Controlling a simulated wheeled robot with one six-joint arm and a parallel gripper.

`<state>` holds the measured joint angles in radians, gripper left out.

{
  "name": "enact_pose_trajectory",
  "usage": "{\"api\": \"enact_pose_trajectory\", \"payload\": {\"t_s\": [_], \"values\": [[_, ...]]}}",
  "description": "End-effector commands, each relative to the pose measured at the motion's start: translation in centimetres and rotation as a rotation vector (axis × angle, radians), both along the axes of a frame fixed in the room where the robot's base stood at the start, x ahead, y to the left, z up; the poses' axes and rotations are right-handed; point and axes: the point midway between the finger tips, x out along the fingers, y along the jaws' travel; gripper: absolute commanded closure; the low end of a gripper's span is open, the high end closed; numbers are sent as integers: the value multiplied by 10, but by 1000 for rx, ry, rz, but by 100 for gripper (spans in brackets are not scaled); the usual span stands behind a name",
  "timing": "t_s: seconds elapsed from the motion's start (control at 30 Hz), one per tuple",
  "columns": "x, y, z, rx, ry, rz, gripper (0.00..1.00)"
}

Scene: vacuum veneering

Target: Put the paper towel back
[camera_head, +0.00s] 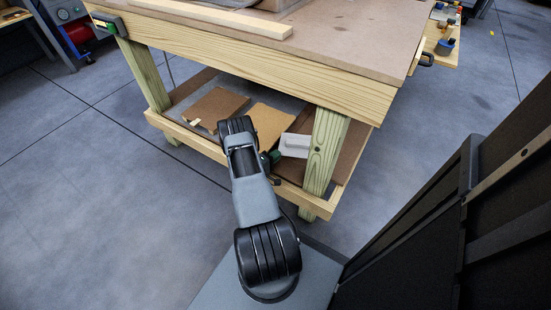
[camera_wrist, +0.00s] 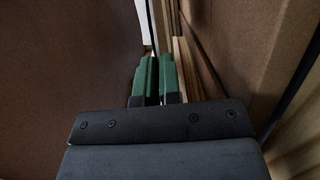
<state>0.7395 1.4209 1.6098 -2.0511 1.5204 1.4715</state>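I cannot make out a paper towel for certain in either view. My gripper (camera_wrist: 156,60) has two green fingers, close together with a narrow dark gap between them. I see no object held in that gap, but the tips are dim and I cannot tell how far they are apart. In the head view, my arm reaches to the low shelf (camera_head: 176,96) of the wooden workbench (camera_head: 300,82). A pale grey block (camera_head: 294,146) shows beside the front right leg; I cannot tell what it is. A small white patch (camera_wrist: 146,22) lies beyond the fingers in the wrist view.
Brown boards (camera_head: 219,103) lie on the low shelf. In the wrist view, a brown surface (camera_wrist: 70,60) stands close on the left, with wooden strips (camera_wrist: 184,60) and another brown panel on the right. A dark structure (camera_head: 480,215) stands at the right. Floor at left is clear.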

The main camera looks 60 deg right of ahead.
Motion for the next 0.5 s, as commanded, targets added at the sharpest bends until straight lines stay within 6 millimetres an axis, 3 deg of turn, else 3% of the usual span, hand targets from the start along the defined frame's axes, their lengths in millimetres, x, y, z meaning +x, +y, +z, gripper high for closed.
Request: {"api": "enact_pose_trajectory", "payload": {"t_s": [0.5], "values": [[0, 0, -11, -1, -1, 0, 100]]}}
